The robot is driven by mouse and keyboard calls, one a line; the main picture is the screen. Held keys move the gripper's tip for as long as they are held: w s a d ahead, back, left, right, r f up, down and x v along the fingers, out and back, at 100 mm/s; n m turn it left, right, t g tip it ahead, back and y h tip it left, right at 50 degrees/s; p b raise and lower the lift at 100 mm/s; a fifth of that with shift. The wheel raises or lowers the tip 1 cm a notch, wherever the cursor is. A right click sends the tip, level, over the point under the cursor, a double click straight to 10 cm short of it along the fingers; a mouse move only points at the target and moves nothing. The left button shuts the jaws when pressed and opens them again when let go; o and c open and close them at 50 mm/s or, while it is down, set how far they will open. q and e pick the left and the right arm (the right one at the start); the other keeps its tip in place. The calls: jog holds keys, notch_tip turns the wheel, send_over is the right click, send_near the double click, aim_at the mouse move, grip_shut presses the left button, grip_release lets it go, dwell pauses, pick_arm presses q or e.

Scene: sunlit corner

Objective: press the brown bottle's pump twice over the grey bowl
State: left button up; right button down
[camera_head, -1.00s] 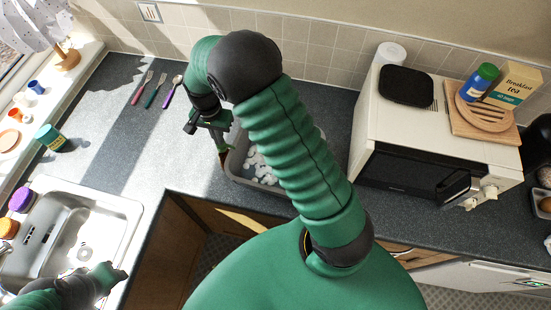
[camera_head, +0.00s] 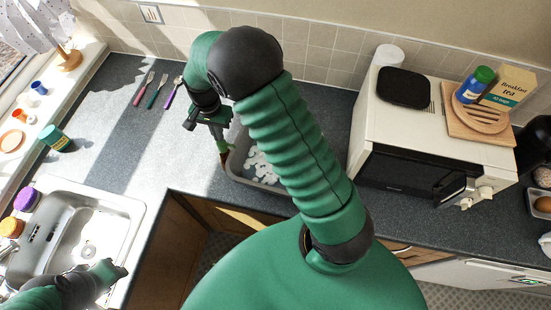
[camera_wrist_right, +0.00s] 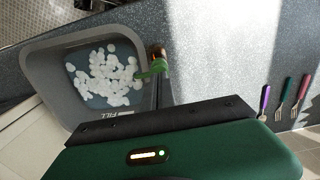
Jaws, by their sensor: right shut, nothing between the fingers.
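The grey bowl (camera_head: 238,168), a squarish tub, stands on the counter partly behind my right arm. My right gripper (camera_head: 221,144) is shut and empty, pointing down above the bottle; contact with the pump cannot be told. My left gripper (camera_head: 112,271) is over the sink, its jaws unclear.
Several pieces of cutlery (camera_head: 157,91) lie on the counter to the left. A teal tin (camera_head: 54,138) stands near the window sill. The sink (camera_head: 68,232) is at lower left. A microwave (camera_head: 425,150) stands right of the bowl. Counter left of the bottle is clear.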

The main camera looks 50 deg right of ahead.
notch_tip(320, 180, up, 6)
jog(key=p, duration=0.4)
jog(key=shift+p, duration=0.4)
